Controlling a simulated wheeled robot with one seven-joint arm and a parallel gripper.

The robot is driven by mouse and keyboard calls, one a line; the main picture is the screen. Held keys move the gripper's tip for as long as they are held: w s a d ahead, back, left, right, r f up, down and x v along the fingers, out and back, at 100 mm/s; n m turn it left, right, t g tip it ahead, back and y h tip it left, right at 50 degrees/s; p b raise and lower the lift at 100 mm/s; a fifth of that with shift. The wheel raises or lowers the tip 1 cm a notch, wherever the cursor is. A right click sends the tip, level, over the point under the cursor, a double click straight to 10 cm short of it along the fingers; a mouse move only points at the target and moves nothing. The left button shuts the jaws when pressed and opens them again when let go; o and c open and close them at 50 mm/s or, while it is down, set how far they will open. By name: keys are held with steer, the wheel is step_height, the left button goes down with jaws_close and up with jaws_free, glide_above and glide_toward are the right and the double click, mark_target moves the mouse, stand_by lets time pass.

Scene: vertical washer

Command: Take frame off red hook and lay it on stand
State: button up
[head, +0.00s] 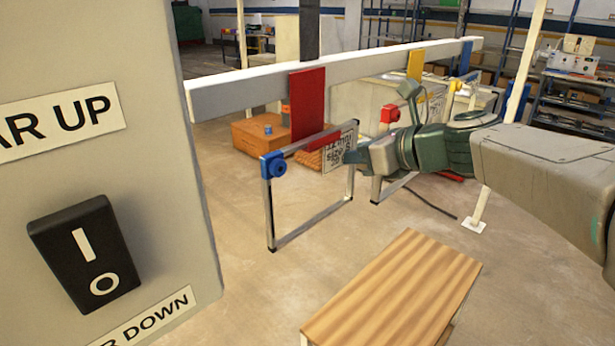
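A red hook plate (308,103) hangs from the long white bar. Below it hangs a rectangular metal frame (312,222) with a blue corner piece (273,166) and a printed label (340,148). The frame is upright and clear of the floor. My gripper (352,157) is at the frame's upper right, beside the label. Its fingers are small and partly hidden, so I cannot tell whether they grip the frame. A low stand with a striped wooden top (395,290) is in the foreground, its top bare.
A second frame with a red corner piece (390,113) hangs under a yellow plate (415,65), behind my gripper. A grey control panel with a black switch (84,253) fills the left. An orange box (255,137) is behind the frame. Floor between frame and stand is clear.

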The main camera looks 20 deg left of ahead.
mark_target(358, 128)
jaws_close()
steer(key=shift+r, duration=0.15)
steer(key=shift+r, duration=0.25)
step_height(358, 128, up, 4)
steer(key=shift+f, duration=0.1)
steer(key=d+r+p, duration=0.2)
steer(key=d+r, duration=0.7)
steer(key=d, duration=0.2)
steer(key=shift+s+d, duration=0.15)
steer(key=shift+d, duration=0.25)
